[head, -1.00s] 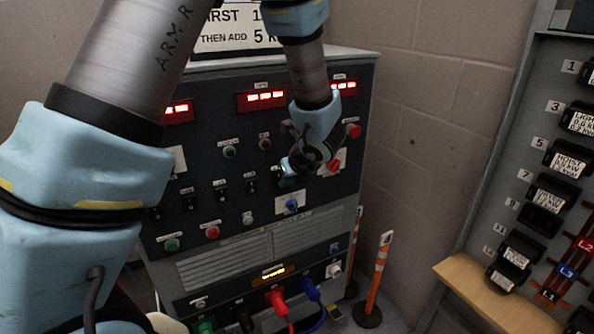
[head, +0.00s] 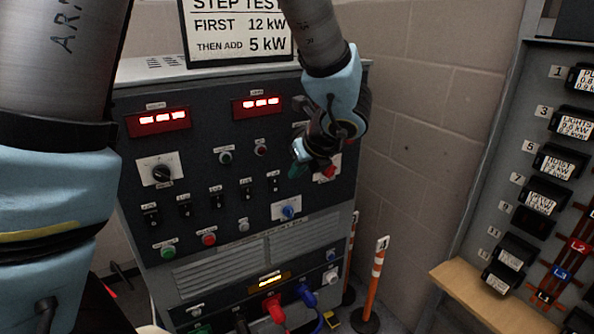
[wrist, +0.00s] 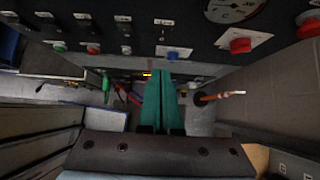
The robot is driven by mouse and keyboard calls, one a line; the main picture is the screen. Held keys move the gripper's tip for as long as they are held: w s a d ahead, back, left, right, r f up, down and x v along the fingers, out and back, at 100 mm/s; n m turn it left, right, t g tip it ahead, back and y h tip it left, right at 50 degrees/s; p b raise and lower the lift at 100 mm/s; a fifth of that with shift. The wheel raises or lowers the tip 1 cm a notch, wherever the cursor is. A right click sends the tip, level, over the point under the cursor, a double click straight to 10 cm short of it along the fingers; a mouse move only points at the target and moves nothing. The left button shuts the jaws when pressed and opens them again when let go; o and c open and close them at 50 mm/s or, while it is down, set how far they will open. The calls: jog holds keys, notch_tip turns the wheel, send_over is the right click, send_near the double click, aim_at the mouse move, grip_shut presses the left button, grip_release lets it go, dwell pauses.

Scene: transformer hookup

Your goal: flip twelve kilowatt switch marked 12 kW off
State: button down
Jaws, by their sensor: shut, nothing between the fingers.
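A row of small black toggle switches runs across the dark load bank panel (head: 200,180). The row has a leftmost switch (head: 151,216), a middle switch (head: 216,196) and a rightmost switch (head: 273,182). Their labels are too small to read, so I cannot tell which is marked 12 kW. Part of the row also shows along the top of the wrist view (wrist: 122,26). My gripper (head: 298,171) is in front of the panel's right side, right of the rightmost visible switch. Its green fingers (wrist: 165,98) are shut together and empty.
Below the row are a green button (head: 168,252), a red button (head: 209,239) and a blue knob (head: 288,211). A black rotary knob (head: 161,174) is above its left end. Cables plug in at the bottom. An orange-striped post (head: 374,285) and breaker rack (head: 490,190) stand right.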

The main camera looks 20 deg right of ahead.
jog(key=shift+s+d+f+g, duration=0.15)
jog(key=shift+f+g, duration=0.15)
jog(key=shift+f, duration=0.45)
jog(key=p, duration=0.2)
send_near(279, 189)
notch_tip(279, 189, down, 5)
jog(key=w+a, duration=0.2)
jog(key=shift+w+d+f, duration=0.1)
jog(key=shift+w, duration=0.25)
jog(key=shift+w+d+f, duration=0.15)
jog(key=shift+w, duration=0.2)
jog(key=shift+f, duration=0.2)
